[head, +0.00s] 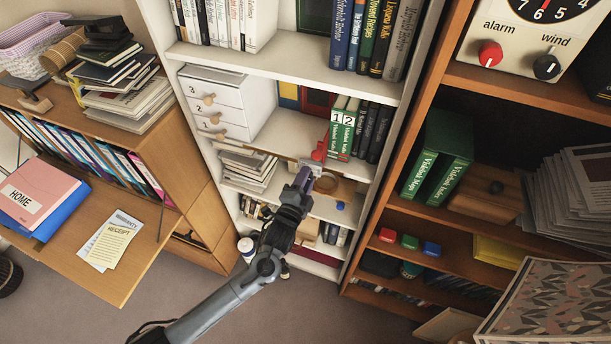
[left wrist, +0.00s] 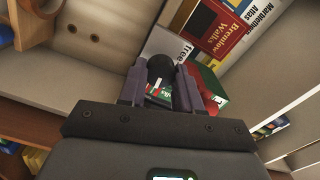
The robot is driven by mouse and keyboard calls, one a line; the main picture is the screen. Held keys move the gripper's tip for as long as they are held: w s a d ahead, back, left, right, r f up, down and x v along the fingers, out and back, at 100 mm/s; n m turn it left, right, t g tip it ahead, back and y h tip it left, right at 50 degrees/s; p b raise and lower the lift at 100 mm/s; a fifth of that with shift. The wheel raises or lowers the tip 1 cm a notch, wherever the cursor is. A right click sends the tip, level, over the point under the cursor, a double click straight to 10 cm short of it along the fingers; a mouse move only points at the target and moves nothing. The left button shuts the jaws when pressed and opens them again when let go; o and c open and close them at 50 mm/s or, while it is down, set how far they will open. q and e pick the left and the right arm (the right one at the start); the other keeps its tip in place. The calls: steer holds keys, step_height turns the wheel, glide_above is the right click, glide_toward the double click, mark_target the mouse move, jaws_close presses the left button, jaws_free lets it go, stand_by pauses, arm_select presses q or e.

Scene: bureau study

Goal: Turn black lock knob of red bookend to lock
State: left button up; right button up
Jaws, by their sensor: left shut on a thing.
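The red bookend (head: 319,152) stands on the white bookcase shelf, at the left end of a row of books. My left gripper (head: 308,168) reaches up to it from below and hides part of it in the head view. In the left wrist view, the black lock knob (left wrist: 160,68) sits between the two fingertips of my left gripper (left wrist: 161,76), which is shut on it. A red surface (left wrist: 212,98) shows just right of the fingers. The knob's turn position cannot be read. My right gripper is not in view.
Green books (head: 344,138) and dark books (head: 376,135) stand right of the bookend. A white drawer box (head: 222,98) is to its left, with stacked papers (head: 246,169) below. The floor in front is clear.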

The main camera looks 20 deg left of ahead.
arm_select(q)
steer(key=shift+m, duration=0.6)
steer(key=shift+p, duration=0.3)
steer(key=o, duration=1)
steer(key=shift+o, duration=0.2)
steer(key=shift+s, duration=0.1)
steer(key=s+b, duration=0.2)
steer(key=s, duration=0.8)
steer(key=shift+s, duration=0.3)
